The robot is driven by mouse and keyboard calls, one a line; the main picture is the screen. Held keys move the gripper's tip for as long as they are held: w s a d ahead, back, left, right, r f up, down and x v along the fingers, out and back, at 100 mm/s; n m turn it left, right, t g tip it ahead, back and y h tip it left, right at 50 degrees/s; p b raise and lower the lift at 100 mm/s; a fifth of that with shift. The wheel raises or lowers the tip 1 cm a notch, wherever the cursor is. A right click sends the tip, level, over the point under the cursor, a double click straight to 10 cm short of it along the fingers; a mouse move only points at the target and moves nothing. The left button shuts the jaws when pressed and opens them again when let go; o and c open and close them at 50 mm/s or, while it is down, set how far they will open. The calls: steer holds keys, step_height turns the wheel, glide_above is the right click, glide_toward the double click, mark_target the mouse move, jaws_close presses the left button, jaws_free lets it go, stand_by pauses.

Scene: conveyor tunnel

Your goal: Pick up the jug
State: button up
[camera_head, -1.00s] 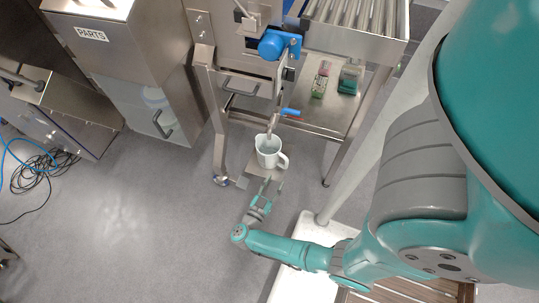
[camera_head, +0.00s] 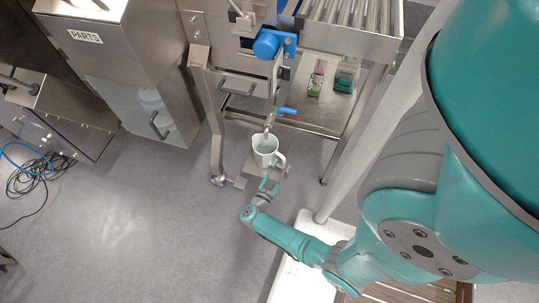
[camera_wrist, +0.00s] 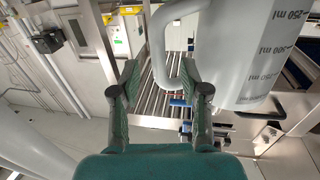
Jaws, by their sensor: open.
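The jug (camera_head: 265,152) is pale grey-white and upright with its handle to the right. It stands on a small platform under the tap (camera_head: 270,124). In the wrist view the jug (camera_wrist: 245,50) fills the upper right, with dark volume marks on its side. My gripper (camera_head: 270,185) is at the jug's near side. In the wrist view my gripper (camera_wrist: 159,66) is open, and the handle (camera_wrist: 160,50) shows between its fingertips. The right finger overlaps the handle's opening; I cannot tell whether it is inside. No grip on the handle is visible.
A steel frame with a roller conveyor (camera_head: 352,12) stands behind the jug. Its lower shelf (camera_head: 318,113) holds a green item (camera_head: 315,82) and a dark green one (camera_head: 345,78). A parts cabinet (camera_head: 120,60) is at the left. The floor (camera_head: 120,225) at front left is clear.

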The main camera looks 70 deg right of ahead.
mark_target(283, 163)
steer(key=shift+s+d, duration=0.2)
steer(key=shift+d, duration=1.35)
jaws_close()
